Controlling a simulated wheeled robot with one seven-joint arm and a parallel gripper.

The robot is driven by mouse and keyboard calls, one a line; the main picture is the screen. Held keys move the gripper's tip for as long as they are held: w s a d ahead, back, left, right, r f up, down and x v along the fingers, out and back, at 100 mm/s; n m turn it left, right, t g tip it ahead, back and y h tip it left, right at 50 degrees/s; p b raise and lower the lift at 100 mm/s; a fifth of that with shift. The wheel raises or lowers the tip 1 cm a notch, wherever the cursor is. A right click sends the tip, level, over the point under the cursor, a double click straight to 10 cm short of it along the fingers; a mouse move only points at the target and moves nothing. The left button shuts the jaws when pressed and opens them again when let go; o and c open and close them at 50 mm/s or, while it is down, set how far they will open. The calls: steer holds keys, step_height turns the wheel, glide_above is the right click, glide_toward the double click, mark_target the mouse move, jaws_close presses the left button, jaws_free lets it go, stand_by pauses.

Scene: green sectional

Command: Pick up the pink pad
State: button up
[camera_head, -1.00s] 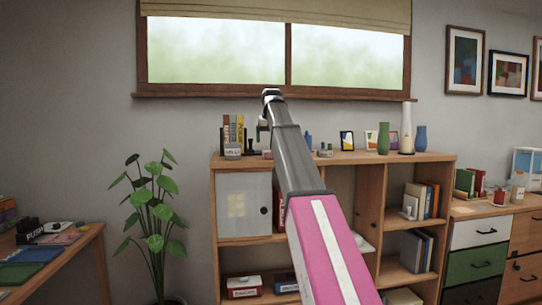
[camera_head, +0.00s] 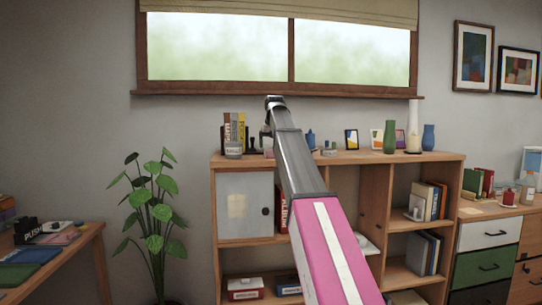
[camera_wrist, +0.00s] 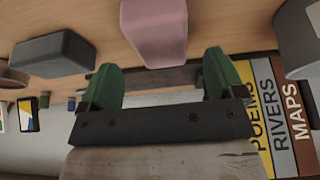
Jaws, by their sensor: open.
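The pink pad (camera_wrist: 153,33) lies on the wooden bookcase top (camera_head: 350,157). In the wrist view it is a rounded pink block just beyond my fingertips, roughly centred between them. My gripper (camera_wrist: 160,62) is open, with green fingers spread wider than the pad and nothing between them. The pad appears apart from both fingers. In the head view a small pink patch, likely the pad (camera_head: 269,153), shows beside my arm. There my gripper is small and partly hidden by the arm, just above the bookcase top.
A dark grey block (camera_wrist: 52,52) lies left of the pad in the wrist view. Upright books (camera_wrist: 275,120) and a grey round container (camera_wrist: 300,35) stand to the right. Vases (camera_head: 390,137) and small frames stand further right on the bookcase. A window (camera_head: 350,52) is behind.

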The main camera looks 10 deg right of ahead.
steer(key=shift+x, duration=2.05)
steer(key=shift+s+a+f, duration=0.1)
steer(key=shift+s+f, duration=0.05)
steer(key=c, duration=1.1)
steer(key=shift+o, duration=0.2)
step_height(320, 180, up, 5)
steer(key=shift+a, duration=0.1)
steer(key=s+a+r, duration=0.5)
steer(key=a+r, duration=0.1)
steer(key=a, duration=0.4)
steer(key=shift+s, duration=0.2)
steer(key=shift+a+r, duration=0.1)
steer(key=shift+r, duration=0.05)
